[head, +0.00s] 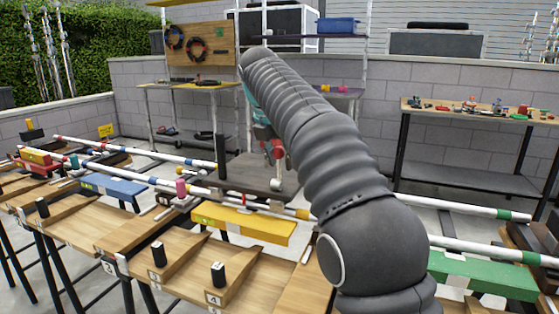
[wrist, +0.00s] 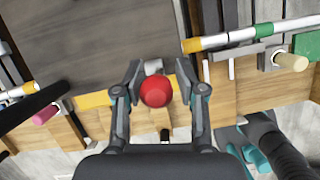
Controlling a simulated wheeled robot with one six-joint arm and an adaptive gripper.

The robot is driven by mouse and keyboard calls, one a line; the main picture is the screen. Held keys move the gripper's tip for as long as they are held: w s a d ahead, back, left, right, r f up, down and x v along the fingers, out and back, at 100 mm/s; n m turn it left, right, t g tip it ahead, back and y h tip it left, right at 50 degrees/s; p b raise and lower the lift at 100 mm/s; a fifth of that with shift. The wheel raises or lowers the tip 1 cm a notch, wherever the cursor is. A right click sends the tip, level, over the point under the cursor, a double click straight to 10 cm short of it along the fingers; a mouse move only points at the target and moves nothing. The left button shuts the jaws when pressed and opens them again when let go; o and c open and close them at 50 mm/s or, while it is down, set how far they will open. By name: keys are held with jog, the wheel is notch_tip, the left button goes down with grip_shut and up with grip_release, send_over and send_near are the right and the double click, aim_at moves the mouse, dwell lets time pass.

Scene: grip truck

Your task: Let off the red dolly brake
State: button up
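In the wrist view a round red knob (wrist: 156,91), seen end on, sits between the two fingers of my gripper (wrist: 158,82). My gripper is open around it, with a narrow gap showing on each side. A grey stub (wrist: 153,66) shows just beyond the knob. The dark flat dolly deck (wrist: 90,45) lies beyond the fingers. In the head view the dark deck (head: 245,172) rests on the white rails, and a red part (head: 278,149), probably the knob, shows above its right end. My arm hides much of my gripper there.
White rails with coloured bands (head: 470,245) run across wooden trestles (head: 205,260) with black posts. A yellow plate (head: 245,226), a blue plate (head: 113,187) and a green plate (head: 480,275) lie along the near side. A cluttered workbench (head: 480,112) stands at the back right.

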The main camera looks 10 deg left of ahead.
aim_at(277, 149)
jog(key=shift+a+f, duration=0.1)
jog(key=shift+f, duration=0.1)
jog(key=shift+r, duration=0.1)
jog(key=shift+v, duration=2.4)
jog(key=s+a, duration=0.5)
jog(key=s, duration=0.6)
jog(key=s+d+f+m+y, duration=0.1)
jog(key=s+d+f+m, duration=0.2)
jog(key=d+m, duration=0.55)
jog(key=s+d+f+m, duration=0.35)
jog(key=d+m, duration=0.25)
jog(key=d, duration=0.6)
jog(key=s+d+f+m+t, duration=0.2)
jog(key=s+d+f+m, duration=0.9)
jog(key=s+f+m, duration=0.4)
jog(key=shift+d+f+m+y, duration=0.25)
jog(key=shift+f+m+y, duration=0.05)
jog(key=shift+f+m, duration=0.45)
